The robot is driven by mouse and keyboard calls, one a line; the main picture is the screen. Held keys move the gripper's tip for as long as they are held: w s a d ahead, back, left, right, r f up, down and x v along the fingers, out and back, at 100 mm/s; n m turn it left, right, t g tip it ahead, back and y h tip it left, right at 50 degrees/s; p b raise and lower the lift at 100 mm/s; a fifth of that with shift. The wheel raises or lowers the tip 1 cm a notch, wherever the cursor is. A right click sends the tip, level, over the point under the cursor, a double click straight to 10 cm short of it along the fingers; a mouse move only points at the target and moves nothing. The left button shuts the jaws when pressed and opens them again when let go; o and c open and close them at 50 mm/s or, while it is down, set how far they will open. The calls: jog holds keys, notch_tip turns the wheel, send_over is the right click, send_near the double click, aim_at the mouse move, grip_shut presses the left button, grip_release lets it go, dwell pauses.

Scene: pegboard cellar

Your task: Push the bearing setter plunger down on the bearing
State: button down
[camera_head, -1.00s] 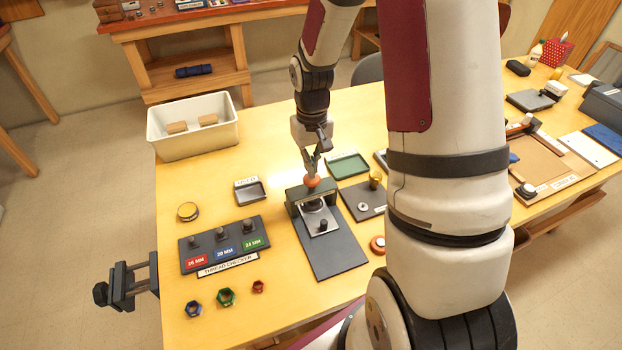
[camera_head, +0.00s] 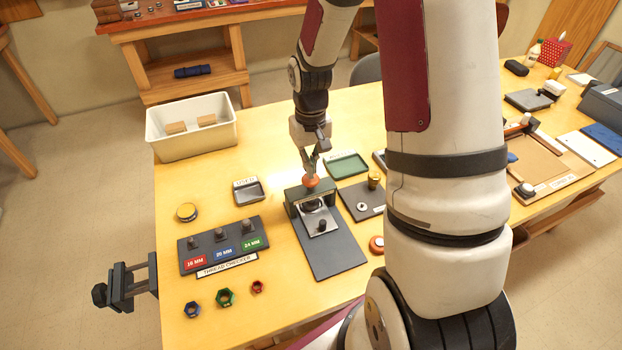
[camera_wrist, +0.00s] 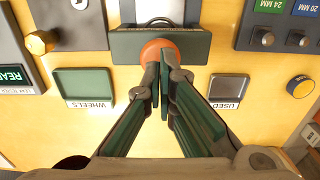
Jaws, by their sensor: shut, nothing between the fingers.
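The bearing setter (camera_head: 322,245) is a dark grey press with a long flat base and an upright housing, standing on the yellow table. Its plunger has an orange round knob (camera_head: 311,182) on top of the housing; the knob also shows in the wrist view (camera_wrist: 155,48). My gripper (camera_head: 312,171) is shut and empty, its fingertips at the knob from above. In the wrist view the fingertips (camera_wrist: 160,72) overlap the knob's edge; I cannot tell how firmly they touch. The bearing itself is hidden under the housing or too small to make out.
A thread checker (camera_head: 222,245) with several knobs lies left, with coloured nuts in front. A small tray marked USED (camera_head: 250,192) and a green WHEELS tray (camera_head: 347,165) flank the setter. A white bin (camera_head: 192,125) stands at the back left.

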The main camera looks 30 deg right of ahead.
jog(key=shift+f+b, duration=0.55)
jog(key=shift+f, duration=1.2)
dwell(0.4)
jog(key=shift+r+p, duration=1.45)
jog(key=shift+r, duration=1.75)
